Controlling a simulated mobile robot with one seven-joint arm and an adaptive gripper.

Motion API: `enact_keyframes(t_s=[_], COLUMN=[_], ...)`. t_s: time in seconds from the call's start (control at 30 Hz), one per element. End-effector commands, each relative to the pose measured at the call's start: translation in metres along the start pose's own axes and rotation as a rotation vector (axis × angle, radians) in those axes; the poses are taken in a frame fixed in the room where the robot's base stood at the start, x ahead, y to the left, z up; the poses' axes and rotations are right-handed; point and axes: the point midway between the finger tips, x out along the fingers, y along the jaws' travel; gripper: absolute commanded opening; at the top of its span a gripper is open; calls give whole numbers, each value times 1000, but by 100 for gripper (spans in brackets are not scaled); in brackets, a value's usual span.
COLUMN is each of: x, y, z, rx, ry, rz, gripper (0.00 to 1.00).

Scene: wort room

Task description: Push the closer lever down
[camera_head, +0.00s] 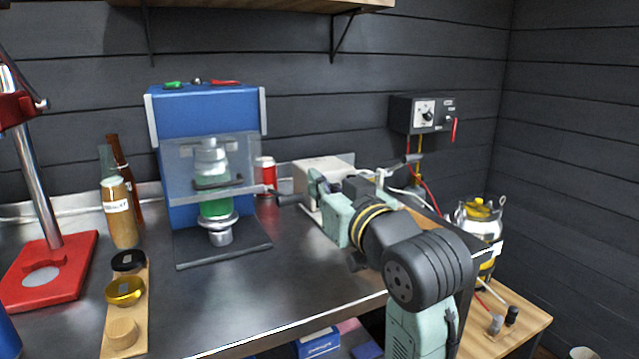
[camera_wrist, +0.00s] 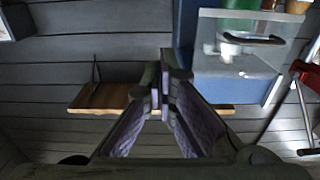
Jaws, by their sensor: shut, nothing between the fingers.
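The blue closing machine (camera_head: 205,115) stands at the back of the steel bench, with a clear guard and a green can inside. A lever with a black grip (camera_head: 288,200), which I take to be the closer lever, sticks out from its right side. My gripper (camera_head: 314,188) is just right of the grip, pointing left; I cannot tell whether they touch. In the wrist view, my gripper (camera_wrist: 166,72) is shut with nothing between its fingers. The machine's guard (camera_wrist: 235,45) shows upside down at the upper right; the lever is not clearly visible there.
A red stand (camera_head: 55,265) with a chrome column is at the left. Bottles (camera_head: 122,215) and a wooden board with lids (camera_head: 125,290) stand beside it. A white box (camera_head: 325,175) is behind my gripper. The bench before the machine is clear.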

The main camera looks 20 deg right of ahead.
Motion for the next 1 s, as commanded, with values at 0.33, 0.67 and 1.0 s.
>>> enact_keyframes(t_s=[0.33,0.67,1.0], x=[75,89,90], y=[-1,0,0], z=[-2,35,39], rx=[3,1,0], ry=[-3,0,1], rz=[-2,0,1], gripper=[0,0,0])
